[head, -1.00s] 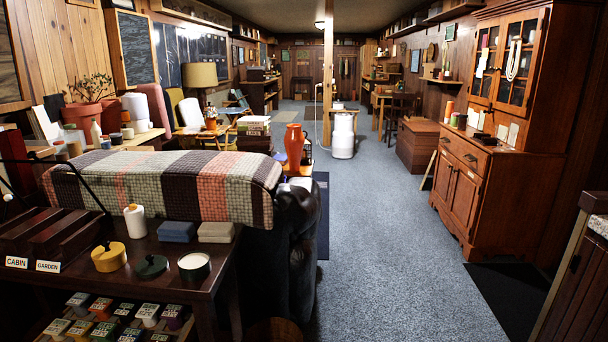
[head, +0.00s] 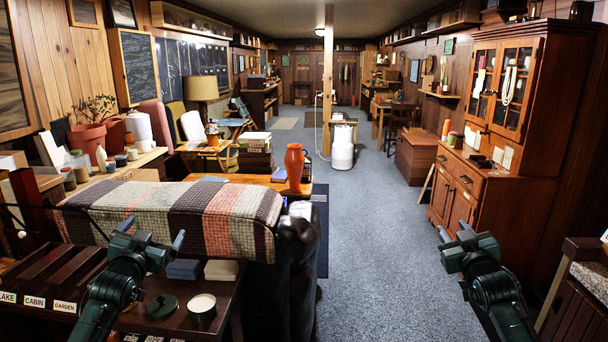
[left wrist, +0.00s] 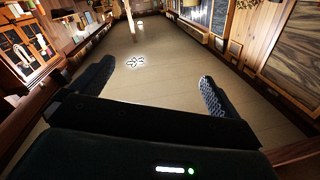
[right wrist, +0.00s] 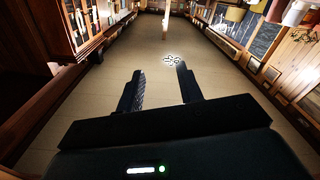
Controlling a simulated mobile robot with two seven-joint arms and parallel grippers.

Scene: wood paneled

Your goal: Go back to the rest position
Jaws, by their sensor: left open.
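My left gripper (head: 152,236) is raised in front of the dark table at lower left in the head view. Its fingers are wide apart and empty in the left wrist view (left wrist: 155,88). My right gripper (head: 455,236) is raised over the carpet at right, in front of the wooden cabinet in the head view. Its fingers are parted by a narrower gap with nothing between them in the right wrist view (right wrist: 158,78). Both arms come up from the bottom edge, roughly level with each other. My left arm hides part of the table top.
A dark table (head: 232,300) at lower left holds a dark green lid (head: 162,306) and a white-topped round tin (head: 202,305). A checked blanket (head: 180,208) lies behind it. A wooden cabinet (head: 495,185) and a counter (head: 590,275) stand at right. The blue-grey carpet (head: 370,260) between is clear.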

